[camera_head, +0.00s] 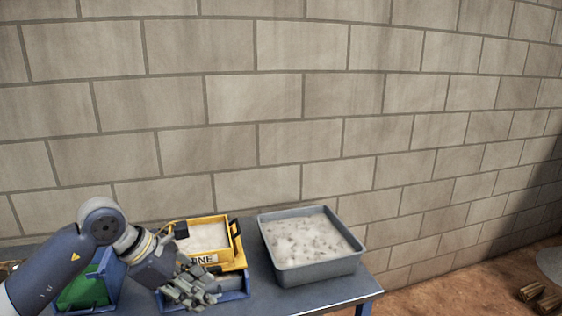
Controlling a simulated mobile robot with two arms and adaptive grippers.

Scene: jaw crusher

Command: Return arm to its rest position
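My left arm comes in from the lower left, and my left gripper (196,288) is over the front part of the table. The gripper is in front of a blue bin (235,293) and just below a yellow bin. Its fingers are small and bunched in the picture, and I cannot tell whether they are open or shut. I see no object clearly held in it. My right gripper is not in view.
The yellow bin (238,243) holds pale material. A grey tub (318,271) with whitish material stands right of it on the blue-grey table (262,291). A blue bin with green inside (84,291) is behind my arm. A block wall (300,110) stands behind.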

